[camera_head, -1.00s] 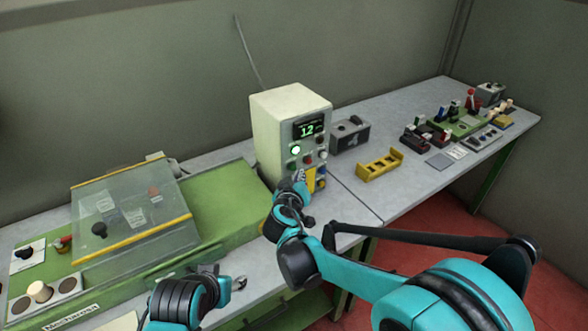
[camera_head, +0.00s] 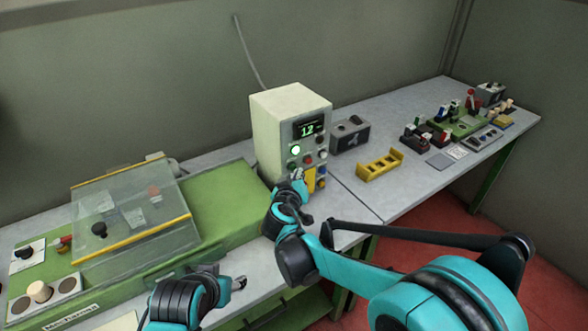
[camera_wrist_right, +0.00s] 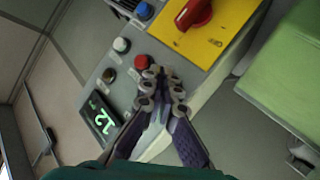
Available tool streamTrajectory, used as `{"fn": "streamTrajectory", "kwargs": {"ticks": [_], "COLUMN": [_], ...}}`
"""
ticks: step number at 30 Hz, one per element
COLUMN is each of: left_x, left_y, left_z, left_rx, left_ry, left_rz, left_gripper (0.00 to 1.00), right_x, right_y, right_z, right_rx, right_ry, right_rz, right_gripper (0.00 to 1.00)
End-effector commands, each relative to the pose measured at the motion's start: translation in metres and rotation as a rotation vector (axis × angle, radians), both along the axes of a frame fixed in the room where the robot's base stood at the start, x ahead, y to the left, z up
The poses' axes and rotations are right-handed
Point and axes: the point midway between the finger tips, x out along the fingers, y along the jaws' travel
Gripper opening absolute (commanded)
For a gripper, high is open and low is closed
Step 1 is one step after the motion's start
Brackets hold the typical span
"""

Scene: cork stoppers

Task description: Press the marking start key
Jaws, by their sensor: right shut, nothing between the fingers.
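A pale control box (camera_head: 275,120) stands on the bench, with a lit display (camera_head: 308,129) and several buttons on its front. A green button (camera_head: 295,149) glows; a red button (camera_head: 307,160) is below it. I cannot read which is the marking start key. My right gripper (camera_head: 298,174) is shut and empty at the lower panel, hiding part of it. In the right wrist view its closed fingertips (camera_wrist_right: 161,76) are close to a red button (camera_wrist_right: 142,62); contact is unclear. My left gripper (camera_head: 228,281) is low over the bench's front, its jaw unclear.
A green machine with a clear guard (camera_head: 140,215) stands left of the box. A yellow rack (camera_head: 379,166) and a grey box (camera_head: 349,134) are to its right. A red knob on a yellow plate (camera_wrist_right: 194,12) is near the fingertips.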

Motion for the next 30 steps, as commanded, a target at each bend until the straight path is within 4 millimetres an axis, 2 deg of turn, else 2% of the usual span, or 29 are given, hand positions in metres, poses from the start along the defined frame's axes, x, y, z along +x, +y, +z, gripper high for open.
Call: {"fn": "streamTrajectory", "kwargs": {"ticks": [30], "left_x": [0.0000], "left_y": [0.0000], "left_z": [-0.0007], "left_rx": [0.000], "left_ry": [0.000], "left_rz": [0.000], "left_gripper": [0.52], "right_x": [0.0069], "right_y": [0.0052], "right_z": [0.0002], "right_rx": [0.000], "right_ry": [0.000], "right_rz": [0.000], "right_gripper": [0.00]}}
